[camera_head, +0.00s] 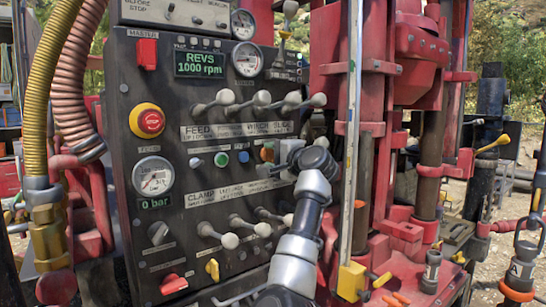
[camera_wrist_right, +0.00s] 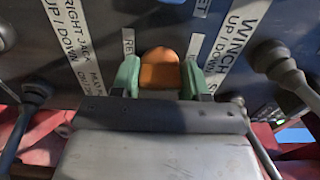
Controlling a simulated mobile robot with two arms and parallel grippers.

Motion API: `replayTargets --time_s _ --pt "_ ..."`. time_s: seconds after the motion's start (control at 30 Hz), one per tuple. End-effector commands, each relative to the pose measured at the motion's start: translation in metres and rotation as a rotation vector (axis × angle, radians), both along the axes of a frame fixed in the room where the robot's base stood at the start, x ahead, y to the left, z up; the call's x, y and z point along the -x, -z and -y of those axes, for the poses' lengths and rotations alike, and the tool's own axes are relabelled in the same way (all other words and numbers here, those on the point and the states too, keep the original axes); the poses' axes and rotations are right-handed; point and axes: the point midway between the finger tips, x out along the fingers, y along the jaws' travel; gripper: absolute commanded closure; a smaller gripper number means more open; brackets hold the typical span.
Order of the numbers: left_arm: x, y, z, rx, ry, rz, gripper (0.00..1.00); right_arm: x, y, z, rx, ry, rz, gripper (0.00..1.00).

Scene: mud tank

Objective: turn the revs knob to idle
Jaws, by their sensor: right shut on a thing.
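The orange revs knob (camera_head: 267,152) sits on the dark control panel, right of a row of small buttons. In the right wrist view the orange knob (camera_wrist_right: 160,70) lies between two green fingertips, beside a partly hidden label starting "RE". My right gripper (camera_head: 275,156) is shut on this knob, with my arm reaching up from the bottom. The pointing direction of the knob is hidden. The display (camera_head: 200,64) reads "REVS 1000 rpm". My left gripper is not in view.
Several ball-ended levers (camera_head: 228,97) stick out above the knob, and more levers (camera_head: 229,240) stand below it. A red emergency stop (camera_head: 148,120) and a pressure gauge (camera_head: 153,176) reading 0 bar are at the left. Red drill machinery (camera_head: 425,60) stands close at the right.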

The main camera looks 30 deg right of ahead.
Motion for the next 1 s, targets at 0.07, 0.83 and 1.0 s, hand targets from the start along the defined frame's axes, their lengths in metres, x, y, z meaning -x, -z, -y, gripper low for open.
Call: replayTargets --time_s 0.07,0.83,1.0 --pt "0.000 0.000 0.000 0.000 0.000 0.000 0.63 0.000 0.002 0.000 0.002 -0.001 -0.004 0.51" --pt "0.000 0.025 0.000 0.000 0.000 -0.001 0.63 0.054 0.005 0.005 0.002 0.004 0.001 0.30" --pt "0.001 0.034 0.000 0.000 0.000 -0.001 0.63 0.086 0.004 0.007 0.003 0.002 0.000 0.30"
